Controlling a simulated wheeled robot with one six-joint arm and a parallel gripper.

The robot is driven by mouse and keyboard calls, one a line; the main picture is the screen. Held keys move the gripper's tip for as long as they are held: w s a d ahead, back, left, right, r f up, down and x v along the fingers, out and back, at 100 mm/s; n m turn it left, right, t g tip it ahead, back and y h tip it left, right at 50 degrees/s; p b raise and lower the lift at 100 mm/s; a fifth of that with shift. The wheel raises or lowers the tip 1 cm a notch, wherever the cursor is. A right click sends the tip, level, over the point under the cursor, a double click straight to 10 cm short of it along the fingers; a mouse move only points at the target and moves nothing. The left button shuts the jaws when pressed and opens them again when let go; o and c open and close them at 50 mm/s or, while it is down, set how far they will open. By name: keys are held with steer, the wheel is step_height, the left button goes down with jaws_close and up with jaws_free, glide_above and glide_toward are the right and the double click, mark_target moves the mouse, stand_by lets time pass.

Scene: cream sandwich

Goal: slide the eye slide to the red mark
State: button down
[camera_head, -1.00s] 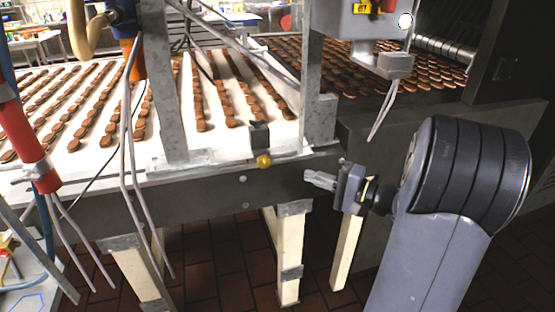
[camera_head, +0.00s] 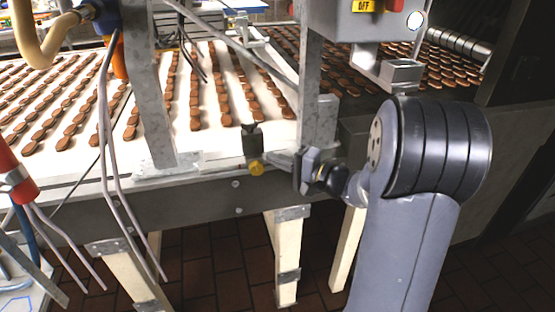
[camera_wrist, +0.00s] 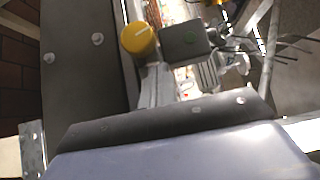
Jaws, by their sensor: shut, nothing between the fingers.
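The eye slide is a dark sensor block (camera_head: 252,142) with a yellow knob (camera_head: 257,168), on the front edge of the conveyor frame. My gripper (camera_head: 274,159) is shut and empty. Its fingertips are just right of the block and knob in the head view; I cannot tell whether they touch. I cannot make out the red mark with certainty in either view.
A metal upright (camera_head: 307,90) stands right of the slide, and another post (camera_head: 152,85) stands to its left. Rows of brown biscuits lie on the white belt (camera_head: 215,110) behind. Grey cables (camera_head: 108,150) hang at left. A grey OFF switch box (camera_head: 350,22) is above.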

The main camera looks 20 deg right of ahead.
mark_target(261, 162)
steer(key=a+b, duration=0.2)
steer(key=a, duration=0.1)
steer(key=shift+f, duration=0.15)
steer(key=shift+a+b, duration=0.3)
steer(key=shift+a, duration=0.1)
